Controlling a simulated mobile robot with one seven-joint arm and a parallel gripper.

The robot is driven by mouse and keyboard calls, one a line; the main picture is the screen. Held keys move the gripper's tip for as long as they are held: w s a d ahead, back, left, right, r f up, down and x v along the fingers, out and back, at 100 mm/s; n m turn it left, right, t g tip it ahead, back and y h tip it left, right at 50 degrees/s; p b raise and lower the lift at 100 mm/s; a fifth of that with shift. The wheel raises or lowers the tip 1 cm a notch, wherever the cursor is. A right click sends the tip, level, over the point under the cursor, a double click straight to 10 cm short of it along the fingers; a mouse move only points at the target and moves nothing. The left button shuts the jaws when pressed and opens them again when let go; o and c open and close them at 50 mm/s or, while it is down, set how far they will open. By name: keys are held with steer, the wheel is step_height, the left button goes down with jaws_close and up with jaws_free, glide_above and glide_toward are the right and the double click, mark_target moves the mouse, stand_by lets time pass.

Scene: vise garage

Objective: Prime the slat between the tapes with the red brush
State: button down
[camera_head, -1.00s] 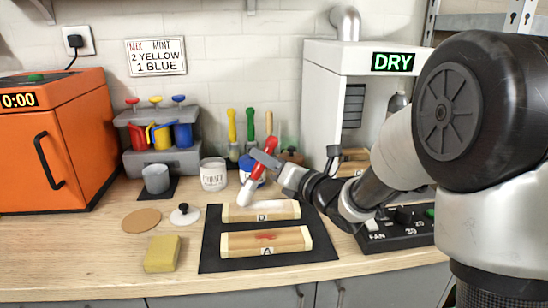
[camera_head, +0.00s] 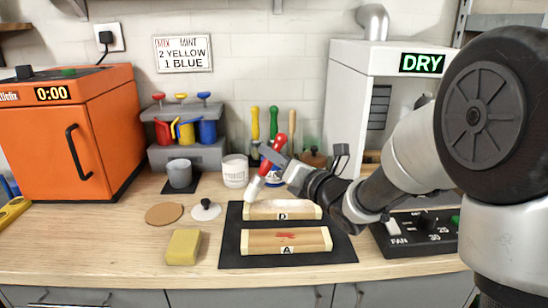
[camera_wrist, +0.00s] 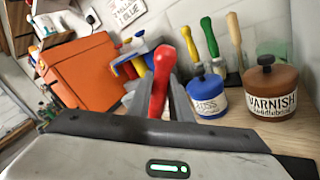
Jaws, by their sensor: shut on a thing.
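My gripper (camera_head: 282,165) is shut on the red brush (camera_head: 272,152); the red handle (camera_wrist: 161,82) stands between the fingers in the wrist view. The brush tilts, with its white bristle end low at the left end of slat D (camera_head: 283,217); I cannot tell whether it touches. Slat D has pale tape at its ends and a whitish top between them. Slat A (camera_head: 286,251) lies in front of it, also taped at the ends, with a red mark on bare wood. Both lie on a black mat (camera_head: 232,258).
A white tub (camera_head: 235,172), a grey cup (camera_head: 180,174), a round lid (camera_head: 205,210), a cork disc (camera_head: 164,214) and a yellow sponge (camera_head: 183,247) stand left of the mat. A blue jar (camera_wrist: 207,95) and a varnish jar (camera_wrist: 272,92) stand behind. The fan control box (camera_head: 415,232) is at right.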

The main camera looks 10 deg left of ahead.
steer(key=shift+r+p, duration=0.3)
steer(key=shift+r, duration=2.4)
steer(key=shift+r, duration=1.55)
steer(key=shift+f, duration=0.1)
steer(key=shift+s+a+f+b, duration=0.3)
steer(key=shift+s+f+b, duration=0.05)
steer(key=shift+s+f, duration=0.45)
steer(key=shift+f, duration=0.1)
